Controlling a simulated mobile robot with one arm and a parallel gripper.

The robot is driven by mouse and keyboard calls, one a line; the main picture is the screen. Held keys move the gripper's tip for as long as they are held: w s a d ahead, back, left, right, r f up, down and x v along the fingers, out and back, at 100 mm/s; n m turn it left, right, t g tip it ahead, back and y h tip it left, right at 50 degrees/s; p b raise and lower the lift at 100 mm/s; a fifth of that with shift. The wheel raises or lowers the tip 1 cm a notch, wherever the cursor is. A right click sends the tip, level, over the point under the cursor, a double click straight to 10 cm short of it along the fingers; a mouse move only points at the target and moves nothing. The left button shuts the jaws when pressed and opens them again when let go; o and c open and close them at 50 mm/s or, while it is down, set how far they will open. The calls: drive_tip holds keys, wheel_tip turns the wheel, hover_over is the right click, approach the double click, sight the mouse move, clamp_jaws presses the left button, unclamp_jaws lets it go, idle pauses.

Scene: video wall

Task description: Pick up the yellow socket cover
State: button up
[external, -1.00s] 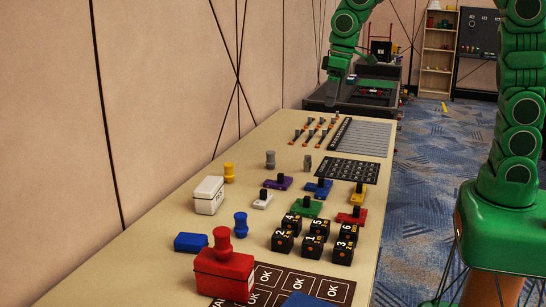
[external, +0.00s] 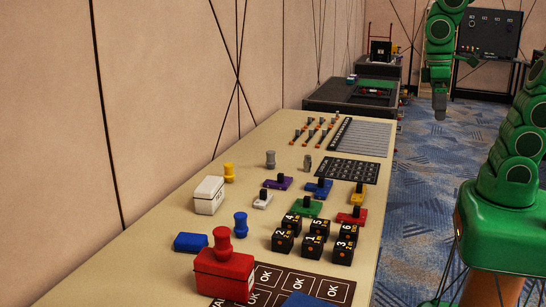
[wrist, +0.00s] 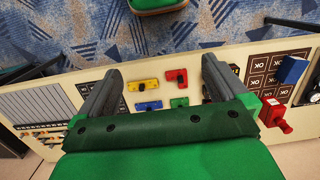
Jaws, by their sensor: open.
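A small yellow piece with a black knob (external: 358,194) lies on the table, behind the red knobbed piece; it looks like the yellow socket cover. The wrist view shows it (wrist: 146,85) between my fingers in the picture, well below them and not touched. A separate yellow spool-shaped peg (external: 229,172) stands by the white box; I cannot tell for certain which yellow thing bears the name. My gripper (external: 440,112) hangs pointing down over the floor, right of the table's far end. In the wrist view my gripper (wrist: 162,65) is open and empty.
Red (external: 352,216), green (external: 306,207), blue (external: 318,187) and purple (external: 278,182) knobbed pieces lie around the yellow one. Black numbered cubes (external: 312,244) stand in front.

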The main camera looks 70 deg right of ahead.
drive_tip(key=shift+g, duration=0.3)
drive_tip(key=s, duration=0.3)
drive_tip(key=s+f, duration=0.1)
drive_tip(key=s, duration=0.1)
drive_tip(key=shift+s, duration=0.2)
drive_tip(key=c, duration=0.6)
